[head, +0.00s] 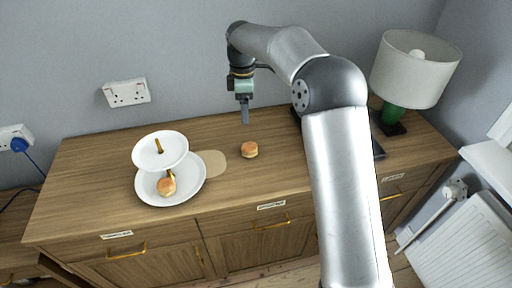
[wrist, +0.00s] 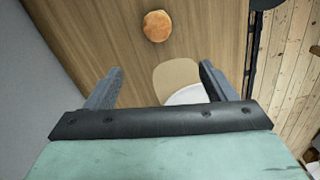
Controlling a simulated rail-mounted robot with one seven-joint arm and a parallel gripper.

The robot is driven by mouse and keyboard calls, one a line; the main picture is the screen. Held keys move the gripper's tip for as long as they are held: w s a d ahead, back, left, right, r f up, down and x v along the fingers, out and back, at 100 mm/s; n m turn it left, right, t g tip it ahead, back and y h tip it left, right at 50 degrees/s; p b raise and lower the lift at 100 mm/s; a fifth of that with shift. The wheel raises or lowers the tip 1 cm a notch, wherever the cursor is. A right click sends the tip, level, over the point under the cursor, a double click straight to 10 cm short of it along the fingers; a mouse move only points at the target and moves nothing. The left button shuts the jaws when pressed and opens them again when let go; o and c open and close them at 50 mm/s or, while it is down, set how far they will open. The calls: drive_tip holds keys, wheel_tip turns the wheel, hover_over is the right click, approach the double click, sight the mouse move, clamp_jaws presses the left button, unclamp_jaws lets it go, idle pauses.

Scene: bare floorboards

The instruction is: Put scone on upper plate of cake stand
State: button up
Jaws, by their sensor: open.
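A scone (head: 250,150) lies on the wooden sideboard, right of the cake stand; it also shows in the wrist view (wrist: 157,26), beyond the fingertips. The white two-tier cake stand has an empty upper plate (head: 151,146) and a lower plate (head: 190,190) with another scone (head: 167,187) on it. Part of a white plate (wrist: 188,96) shows in the wrist view between the fingers. My gripper (head: 245,117) is above the back of the sideboard, behind and above the loose scone. Its fingers (wrist: 158,80) are apart with nothing between them.
A beige round mat (head: 212,163) lies partly under the cake stand. A lamp with a white shade (head: 414,68) and green base stands at the right end. A dark flat object (head: 377,146) lies partly hidden behind my arm. The sideboard top (head: 95,160) is clear at the left.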

hover_over(249, 145)
drive_tip(key=a, duration=0.1)
wheel_tip(249, 145, down, 11)
drive_tip(key=shift+s+f+p, duration=0.15)
drive_tip(key=shift+f+p, duration=0.05)
drive_tip(key=shift+p, duration=0.2)
drive_tip(key=shift+d+f+p, duration=0.15)
drive_tip(key=shift+f+p, duration=0.05)
drive_tip(key=shift+f, duration=0.7)
drive_tip(key=shift+d+f+p, duration=0.15)
drive_tip(key=shift+d+f, duration=0.05)
drive_tip(key=shift+f, duration=0.7)
drive_tip(key=shift+d+f+p, duration=0.15)
drive_tip(key=shift+f+p, duration=0.05)
drive_tip(key=shift+f, duration=0.7)
drive_tip(key=c, duration=1.1)
drive_tip(key=shift+r, duration=0.1)
